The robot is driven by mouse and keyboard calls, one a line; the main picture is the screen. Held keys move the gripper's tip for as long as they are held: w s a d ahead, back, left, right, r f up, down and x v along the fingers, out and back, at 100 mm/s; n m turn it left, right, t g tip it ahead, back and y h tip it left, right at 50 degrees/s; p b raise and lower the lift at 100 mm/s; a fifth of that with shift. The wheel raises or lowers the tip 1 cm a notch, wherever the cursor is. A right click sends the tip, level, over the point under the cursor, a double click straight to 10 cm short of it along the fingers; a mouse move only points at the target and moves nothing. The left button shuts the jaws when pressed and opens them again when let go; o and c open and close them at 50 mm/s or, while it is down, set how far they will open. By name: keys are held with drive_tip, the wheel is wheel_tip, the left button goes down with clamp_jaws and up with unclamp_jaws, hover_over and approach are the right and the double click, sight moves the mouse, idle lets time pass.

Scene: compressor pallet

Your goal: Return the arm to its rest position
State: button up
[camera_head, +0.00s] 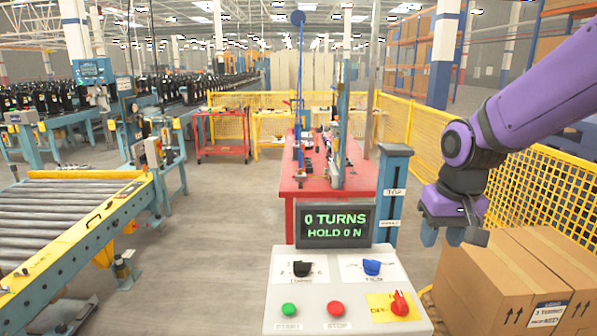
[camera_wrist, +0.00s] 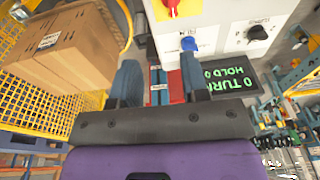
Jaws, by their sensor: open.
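My gripper (camera_head: 441,236) hangs at the end of my purple arm on the right of the head view, pointing down. It is left of and a little above the cardboard boxes, and right of the control panel. In the wrist view my gripper (camera_wrist: 157,85) shows two blue-grey fingers spread apart with nothing between them. The control panel (camera_head: 345,272) has a black knob (camera_head: 303,269), a blue knob (camera_head: 372,267), a green button (camera_head: 289,310), a red button (camera_head: 336,309) and a red switch on yellow (camera_head: 400,303). Its display (camera_head: 335,226) reads 0 TURNS, HOLD 0 N.
Cardboard boxes (camera_head: 508,282) stand at the lower right, close to my gripper. A blue post (camera_head: 393,195) rises behind the panel. A red workbench (camera_head: 340,183) is beyond it. Yellow mesh fencing (camera_head: 535,195) runs along the right. A roller conveyor (camera_head: 68,225) is at left; open floor lies between.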

drive_tip(key=s+d+r+t, duration=0.1)
drive_tip(key=s+d+r, duration=0.1)
drive_tip(key=s+r, duration=0.3)
drive_tip(key=s+d+r+t, duration=0.2)
drive_tip(key=s+r, duration=0.3)
drive_tip(key=s, duration=0.6)
drive_tip(key=shift+s+t, duration=0.3)
drive_tip(key=shift+s, duration=0.05)
